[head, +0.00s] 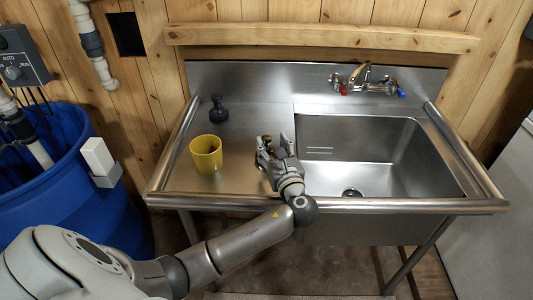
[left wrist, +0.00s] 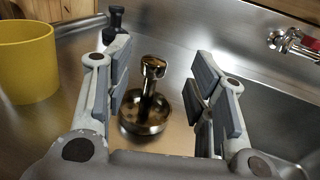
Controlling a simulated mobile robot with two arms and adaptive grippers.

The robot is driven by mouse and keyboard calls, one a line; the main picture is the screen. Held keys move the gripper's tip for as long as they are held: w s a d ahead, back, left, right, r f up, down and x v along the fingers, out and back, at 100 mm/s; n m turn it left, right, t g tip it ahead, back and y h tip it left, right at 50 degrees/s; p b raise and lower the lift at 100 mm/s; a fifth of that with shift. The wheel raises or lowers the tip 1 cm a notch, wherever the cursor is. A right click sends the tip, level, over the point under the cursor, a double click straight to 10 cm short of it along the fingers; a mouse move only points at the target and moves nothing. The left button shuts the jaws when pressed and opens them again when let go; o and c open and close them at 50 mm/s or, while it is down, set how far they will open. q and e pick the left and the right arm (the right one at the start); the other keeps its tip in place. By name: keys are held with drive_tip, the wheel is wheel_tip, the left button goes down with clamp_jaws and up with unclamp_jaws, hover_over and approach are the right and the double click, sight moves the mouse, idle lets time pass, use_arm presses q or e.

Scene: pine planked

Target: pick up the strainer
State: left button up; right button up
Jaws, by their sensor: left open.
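A shiny metal piece with a round, dish-like base and an upright knobbed handle, which I take to be the strainer (left wrist: 146,118), stands on the steel drainboard in the left wrist view. My left gripper (head: 273,146) is open above the drainboard, left of the sink basin. In the left wrist view its fingers (left wrist: 162,78) stand on either side of the strainer, with clear gaps and no visible contact. In the head view the gripper mostly hides the strainer. My right gripper is not in view.
A yellow mug (head: 206,155) stands left of the gripper. A small black knobbed object (head: 218,110) stands farther back. The sink basin (head: 375,150) with a drain lies to the right, under a wall faucet (head: 362,77). A blue barrel (head: 60,190) stands at left.

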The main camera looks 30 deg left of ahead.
sight(268, 140)
use_arm(q)
drive_tip(key=x, duration=0.4)
drive_tip(key=shift+a+f+p, duration=0.1)
drive_tip(key=shift+a+p, duration=0.25)
drive_tip(key=shift+a, duration=0.05)
drive_tip(key=shift+w+a+f, duration=0.1)
clamp_jaws()
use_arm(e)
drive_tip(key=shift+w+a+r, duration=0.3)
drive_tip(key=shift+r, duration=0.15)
